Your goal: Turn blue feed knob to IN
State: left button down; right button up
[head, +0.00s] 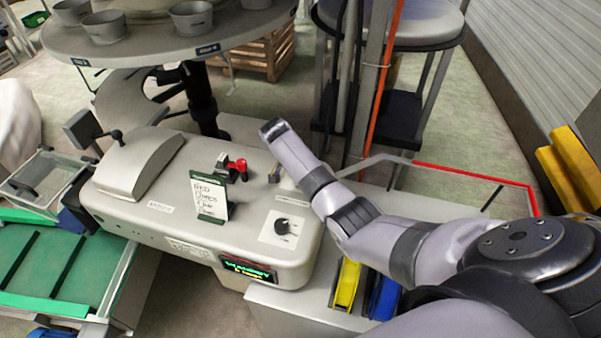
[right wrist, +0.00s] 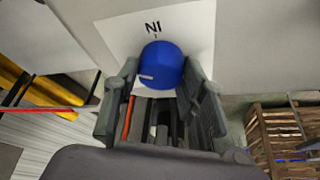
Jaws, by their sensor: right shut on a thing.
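The blue feed knob (right wrist: 163,65) shows in the right wrist view, round with a short white mark on its face pointing to the left of the picture. It sits on a white plate (right wrist: 190,28) whose label reads IN upside down, just above the knob. My right gripper (right wrist: 160,82) has its two grey fingers on either side of the knob, shut on it. In the head view my right arm reaches across to the far right end of the grey machine (head: 258,180); the blue knob and right fingers are hidden there. My left gripper is not in view.
On the machine are a black dial (head: 282,226), a red-topped control (head: 237,168), a handwritten sign (head: 209,197) and a lit display (head: 248,269). Yellow (head: 346,285) and blue (head: 383,296) reels stand below my right arm. A round table (head: 150,45) stands behind.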

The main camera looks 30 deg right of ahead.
jog(key=shift+w+f+m+g+b, duration=0.15)
jog(key=shift+m+g+b, duration=0.25)
jog(key=shift+m+b, duration=0.45)
jog(key=m+g+b, duration=0.1)
jog(key=m+b, duration=0.3)
jog(key=b, duration=0.1)
jog(key=m+g+b, duration=0.2)
jog(key=m+b, duration=0.3)
jog(key=b, duration=0.1)
jog(key=shift+w+d+m+y+b, duration=0.1)
jog(key=shift+w+m+y+b, duration=0.1)
jog(key=shift+m+y+b, duration=0.15)
jog(key=shift+r+m+g+y+b, duration=0.25)
jog(key=shift+m+g+b, duration=0.15)
jog(key=shift+m+b, duration=0.55)
jog(key=o, duration=1.2)
jog(key=shift+c, duration=0.2)
